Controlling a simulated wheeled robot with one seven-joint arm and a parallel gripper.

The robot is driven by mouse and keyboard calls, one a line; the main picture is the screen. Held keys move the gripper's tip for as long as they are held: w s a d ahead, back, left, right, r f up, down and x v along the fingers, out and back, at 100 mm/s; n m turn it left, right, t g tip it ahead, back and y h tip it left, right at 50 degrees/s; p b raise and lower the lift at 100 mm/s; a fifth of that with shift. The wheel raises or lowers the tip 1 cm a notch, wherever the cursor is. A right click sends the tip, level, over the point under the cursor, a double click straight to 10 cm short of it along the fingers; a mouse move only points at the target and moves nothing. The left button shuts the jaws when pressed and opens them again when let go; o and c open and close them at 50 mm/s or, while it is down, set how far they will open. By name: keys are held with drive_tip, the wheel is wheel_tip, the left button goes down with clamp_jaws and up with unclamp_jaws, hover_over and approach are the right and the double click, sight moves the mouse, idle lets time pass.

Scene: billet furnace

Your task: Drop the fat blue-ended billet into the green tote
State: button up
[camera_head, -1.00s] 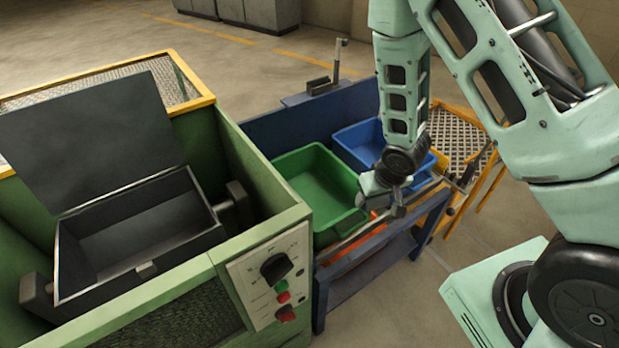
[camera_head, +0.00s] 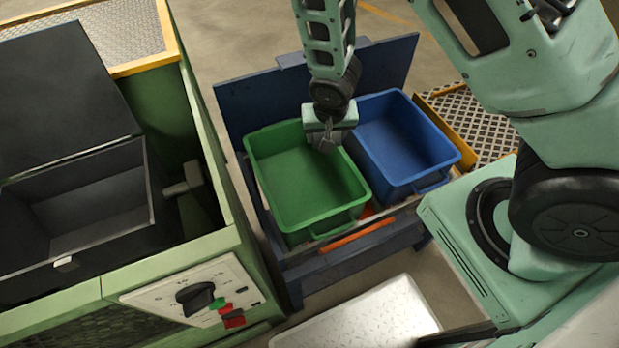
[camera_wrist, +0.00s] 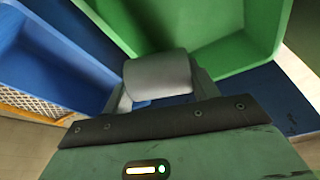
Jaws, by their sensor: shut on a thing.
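The green tote (camera_head: 355,203) stands on a blue bench beside a blue tote; its visible inside looks empty. My gripper (camera_head: 326,141) hangs over the right rim of the green tote, near the edge between the two totes. In the wrist view my gripper (camera_wrist: 160,92) is shut on a fat, plain grey cylinder, the billet (camera_wrist: 157,76). A little blue shows below it, but I cannot tell whether that is its end or the bench. The green tote (camera_wrist: 245,55) lies upper right in the wrist view. In the head view the billet is mostly hidden by my gripper.
The blue tote (camera_head: 446,158) stands close to the right. The blue bench (camera_head: 385,237) has a raised back panel. The green furnace (camera_head: 215,252), with an open dark box and control panel, stands left. Mesh racks lie at the left back and right.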

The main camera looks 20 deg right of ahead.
drive_tip(key=s+a+f+m+b, duration=0.1)
drive_tip(key=a+f+m+b, duration=0.1)
drive_tip(key=a+f+b, duration=0.2)
wheel_tip(320, 180, down, 2)
drive_tip(key=shift+a+b, duration=0.4)
drive_tip(key=shift+b, duration=0.5)
drive_tip(key=o, duration=1.8)
drive_tip(key=shift+s, duration=0.1)
drive_tip(key=shift+r, duration=0.1)
drive_tip(key=p+v, duration=0.1)
drive_tip(key=v, duration=0.4)
drive_tip(key=p+v, duration=0.1)
drive_tip(key=v, duration=0.5)
drive_tip(key=p+v, duration=0.1)
drive_tip(key=v, duration=0.5)
drive_tip(key=shift+a+r, duration=0.1)
drive_tip(key=shift+a, duration=0.3)
